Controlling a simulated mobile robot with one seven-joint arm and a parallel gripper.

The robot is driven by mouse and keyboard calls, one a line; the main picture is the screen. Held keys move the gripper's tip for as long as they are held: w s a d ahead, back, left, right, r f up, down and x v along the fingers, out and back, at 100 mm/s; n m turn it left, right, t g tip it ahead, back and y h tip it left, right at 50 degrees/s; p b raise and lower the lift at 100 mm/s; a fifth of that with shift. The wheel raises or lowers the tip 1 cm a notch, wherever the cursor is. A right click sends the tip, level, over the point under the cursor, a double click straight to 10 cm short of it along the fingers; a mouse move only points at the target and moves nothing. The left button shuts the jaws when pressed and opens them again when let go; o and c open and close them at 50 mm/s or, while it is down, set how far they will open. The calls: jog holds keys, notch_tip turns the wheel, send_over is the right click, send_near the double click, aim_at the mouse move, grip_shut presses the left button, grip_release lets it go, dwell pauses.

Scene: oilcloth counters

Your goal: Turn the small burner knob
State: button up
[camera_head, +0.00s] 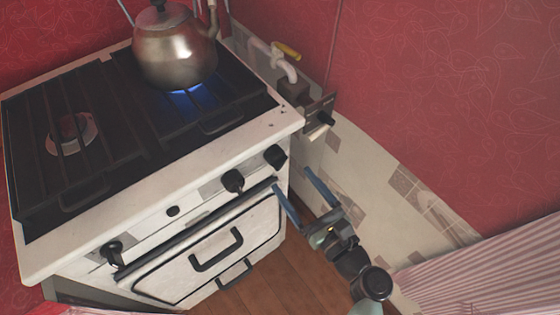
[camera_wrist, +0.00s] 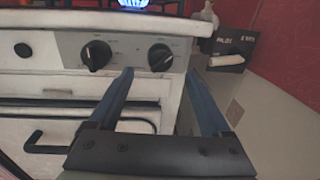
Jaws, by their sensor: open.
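The stove front panel has black knobs. In the wrist view, one knob (camera_wrist: 160,57) appears just beyond and between my open fingertips, and another knob (camera_wrist: 97,54) is to its left. They also show in the head view as the right-end knob (camera_head: 275,156) and its left neighbour (camera_head: 233,180). A further knob (camera_head: 113,253) is at the panel's left end. I cannot tell which one serves the small burner. My gripper (camera_head: 291,178) is open and empty in front of the panel's right end; it also shows in the wrist view (camera_wrist: 159,73). No contact with a knob is visible.
A metal kettle (camera_head: 175,48) stands over a lit blue flame (camera_head: 188,94). The left burner (camera_head: 72,134) shows no flame. The oven handle bar (camera_head: 195,229) runs below the knobs. A dark box (camera_wrist: 228,48) and the wall lie to the right.

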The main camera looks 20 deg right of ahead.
aim_at(282, 166)
jog(key=w, duration=0.4)
jog(key=w+a, duration=0.1)
jog(key=w, duration=0.1)
jog(key=shift+w, duration=0.15)
grip_shut()
jog(key=shift+b, duration=0.3)
jog(key=shift+f+n+b, duration=0.1)
jog(key=shift+n+b, duration=0.25)
jog(key=shift+n, duration=0.05)
jog(key=n+b, duration=0.3)
jog(key=shift+f+n, duration=0.15)
jog(key=shift+n, duration=0.25)
jog(key=shift+n+t+b, duration=0.3)
jog(key=shift+n+b, duration=1.6)
jog(key=shift+n, duration=0.4)
